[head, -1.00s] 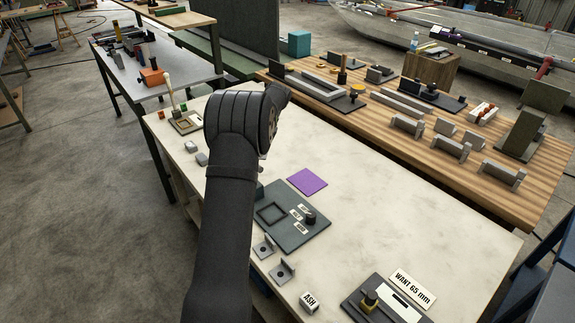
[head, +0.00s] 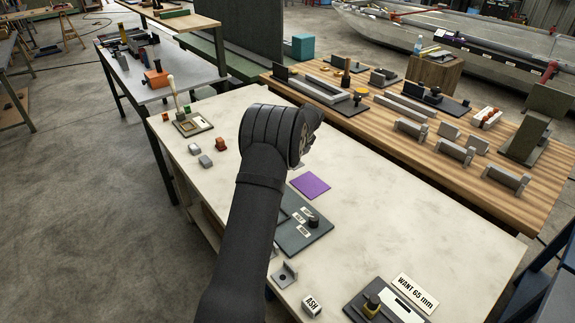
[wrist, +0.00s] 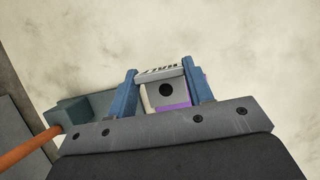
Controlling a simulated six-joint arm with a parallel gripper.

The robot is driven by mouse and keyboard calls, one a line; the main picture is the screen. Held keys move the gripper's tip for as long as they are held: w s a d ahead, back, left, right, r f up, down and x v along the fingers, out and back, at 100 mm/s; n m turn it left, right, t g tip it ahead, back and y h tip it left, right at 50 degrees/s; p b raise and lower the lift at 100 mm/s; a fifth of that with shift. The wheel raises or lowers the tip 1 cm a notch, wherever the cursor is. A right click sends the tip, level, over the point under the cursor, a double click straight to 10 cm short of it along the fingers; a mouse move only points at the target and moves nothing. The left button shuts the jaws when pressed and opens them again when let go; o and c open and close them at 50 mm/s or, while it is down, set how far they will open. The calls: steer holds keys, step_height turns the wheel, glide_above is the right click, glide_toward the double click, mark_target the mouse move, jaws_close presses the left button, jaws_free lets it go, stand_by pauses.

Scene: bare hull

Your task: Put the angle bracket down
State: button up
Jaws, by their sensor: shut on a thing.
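My gripper (wrist: 158,78) shows in the wrist view with its two blue fingers shut on a grey angle bracket (wrist: 152,91). The bracket has a dark round hole in its face and a lip along its top with lettering I cannot read. Pale tabletop shows beyond it, and a purple patch shows low between the fingers. In the head view my dark arm hides the fingers and the held bracket. Another angle bracket (head: 285,275) lies on the pale table (head: 400,235) near its front edge. I cannot tell how high the held bracket is.
A purple square (head: 311,186) lies on the table right of my arm. A dark board (head: 310,235) with a black knob is partly hidden by the arm. A block marked ASH (head: 312,305) and a WANT 65 mm sign (head: 413,291) stand nearer. The table's right side is clear.

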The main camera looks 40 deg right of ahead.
steer(key=shift+w+a+f, duration=0.15)
steer(key=shift+w+f, duration=0.3)
steer(key=shift+w, duration=0.2)
steer(key=shift+w+a+f, duration=0.15)
steer(key=shift+w+f, duration=0.25)
steer(key=shift+w, duration=0.2)
steer(key=shift+f, duration=1.9)
steer(key=shift+f, duration=0.15)
steer(key=o, duration=1)
steer(key=v, duration=1.1)
steer(key=shift+w, duration=0.1)
steer(key=shift+r, duration=0.35)
steer(key=shift+c, duration=0.4)
steer(key=shift+s+r, duration=0.25)
steer(key=shift+r, duration=0.05)
steer(key=c, duration=0.7)
